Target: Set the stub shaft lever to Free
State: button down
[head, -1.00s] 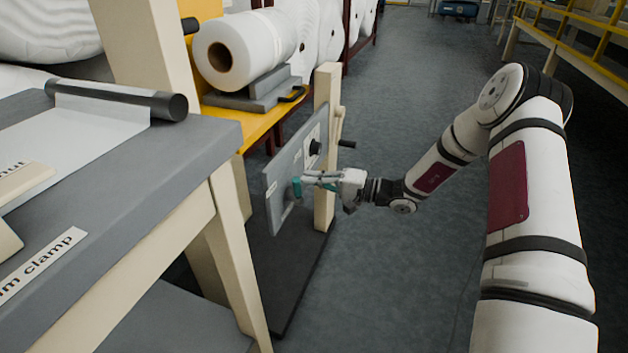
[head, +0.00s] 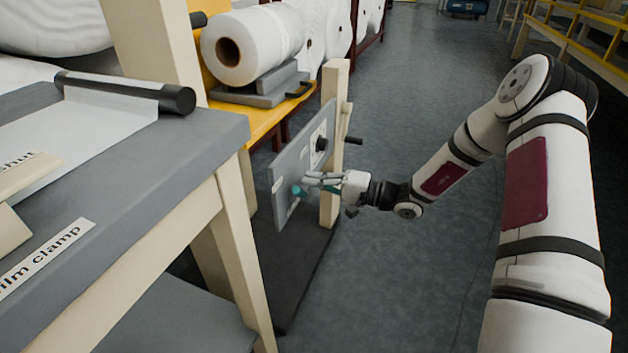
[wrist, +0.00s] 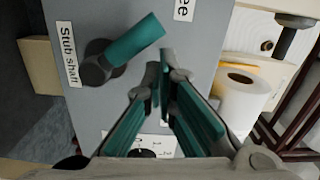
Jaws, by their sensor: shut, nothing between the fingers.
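The stub shaft lever (wrist: 135,41) is a teal handle on a dark round hub (wrist: 97,69), on a grey panel beside a "Stub shaft" label (wrist: 68,54). In the wrist view it slants up and right from the hub, towards a partly cut-off label ending in "ee" (wrist: 184,8). In the head view the lever's teal end (head: 297,191) shows at the panel's near part. My gripper (wrist: 160,78) has teal-padded fingers, shut and empty, just below and right of the lever's free end. I cannot tell whether they touch it.
The grey panel (head: 287,174) stands on a cream post (head: 332,205), with a black knob (head: 321,145) and a dark crank handle (head: 353,141) farther back. A white roll (head: 252,48) lies behind it. A grey-topped table (head: 215,140) fills the left. Open floor lies to the right.

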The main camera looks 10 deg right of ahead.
jog(key=shift+w+d+r, duration=0.1)
dwell(0.3)
jog(key=s+d+r+p, duration=0.2)
jog(key=s+d+p, duration=0.1)
jog(key=d, duration=0.7)
jog(key=shift+s+d+r+p, duration=0.3)
jog(key=shift+s, duration=0.1)
